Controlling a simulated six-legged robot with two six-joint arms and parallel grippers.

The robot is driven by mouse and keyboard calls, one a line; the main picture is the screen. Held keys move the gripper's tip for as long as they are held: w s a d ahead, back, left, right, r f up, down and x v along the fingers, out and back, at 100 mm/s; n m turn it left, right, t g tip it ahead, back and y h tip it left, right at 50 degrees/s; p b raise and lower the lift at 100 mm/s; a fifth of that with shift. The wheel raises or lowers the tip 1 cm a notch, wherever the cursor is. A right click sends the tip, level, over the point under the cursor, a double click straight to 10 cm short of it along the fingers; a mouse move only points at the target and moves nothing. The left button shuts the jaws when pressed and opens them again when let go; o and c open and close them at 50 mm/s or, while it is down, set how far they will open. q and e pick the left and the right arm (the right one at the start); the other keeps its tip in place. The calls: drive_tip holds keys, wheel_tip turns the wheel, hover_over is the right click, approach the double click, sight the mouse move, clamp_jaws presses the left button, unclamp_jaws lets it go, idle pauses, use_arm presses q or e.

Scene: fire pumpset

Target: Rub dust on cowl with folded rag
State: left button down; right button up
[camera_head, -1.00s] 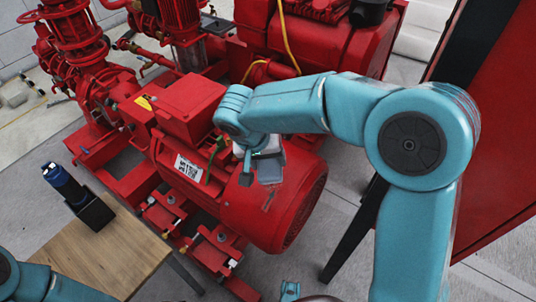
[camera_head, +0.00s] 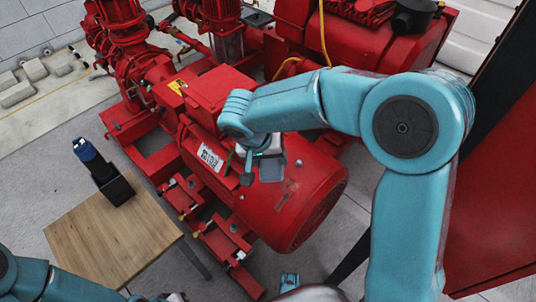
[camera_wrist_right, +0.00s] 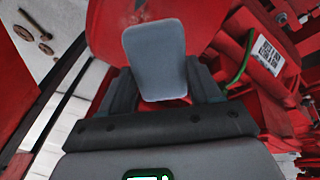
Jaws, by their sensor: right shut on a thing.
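The folded rag (camera_head: 271,169) is a flat grey-blue rectangle with rounded corners. It also shows in the right wrist view (camera_wrist_right: 157,58). My right gripper (camera_head: 258,171) is shut on it, with the two dark fingers at the rag's near sides in the wrist view. The rag is over the red motor's rounded cowl (camera_head: 312,212), near its upper side; I cannot tell whether it touches. A small dark mark (camera_head: 287,193) shows on the cowl just below and right of the rag; I cannot tell whether it is dust.
A wooden table (camera_head: 100,238) stands at the lower left, with a blue and black device (camera_head: 100,172) on it. Red pumps and pipes (camera_head: 125,60) fill the back. A red panel with a black edge (camera_head: 497,165) stands at the right.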

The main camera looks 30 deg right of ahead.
drive_tip(key=shift+d+f+b, duration=0.15)
drive_tip(key=shift+f+b, duration=0.25)
drive_tip(key=shift+f, duration=0.15)
drive_tip(key=b+x, duration=0.2)
drive_tip(key=x, duration=0.1)
drive_tip(key=shift+d+f, duration=0.1)
drive_tip(key=shift+f, duration=0.3)
drive_tip(key=shift+w+d+f, duration=0.15)
drive_tip(key=shift+d+f, duration=0.05)
drive_tip(key=shift+f, duration=0.2)
drive_tip(key=shift+b+x, duration=1.1)
drive_tip(key=shift+b, duration=0.2)
